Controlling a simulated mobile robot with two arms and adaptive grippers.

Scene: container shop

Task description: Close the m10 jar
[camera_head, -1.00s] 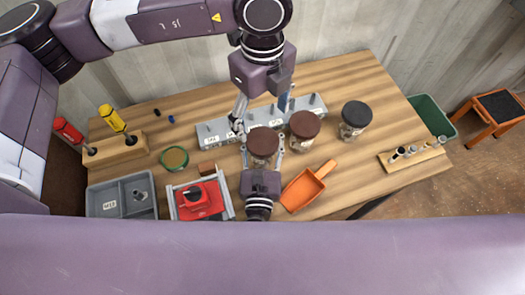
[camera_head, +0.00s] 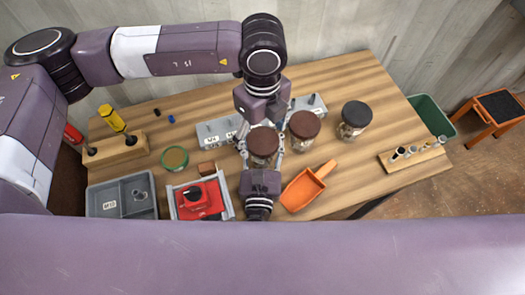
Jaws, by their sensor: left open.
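A glass jar with a brown lid (camera_head: 264,142) stands upright between my two grippers; its label cannot be read. My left gripper (camera_head: 262,138) comes from behind and above, open, with one finger on each side of the lid. My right gripper (camera_head: 262,156) comes from the front, its fingers on both sides of the jar's body. Whether they press on the glass is hidden. The brown lid is on top of the jar; how tightly it sits cannot be told.
A second brown-lidded jar (camera_head: 304,125) stands close by on the right, and a black-lidded jar (camera_head: 355,115) farther right. A grey labelled rack (camera_head: 212,132) is behind. An orange scoop (camera_head: 303,190), a red device (camera_head: 200,198) and a grey tray (camera_head: 95,197) lie in front.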

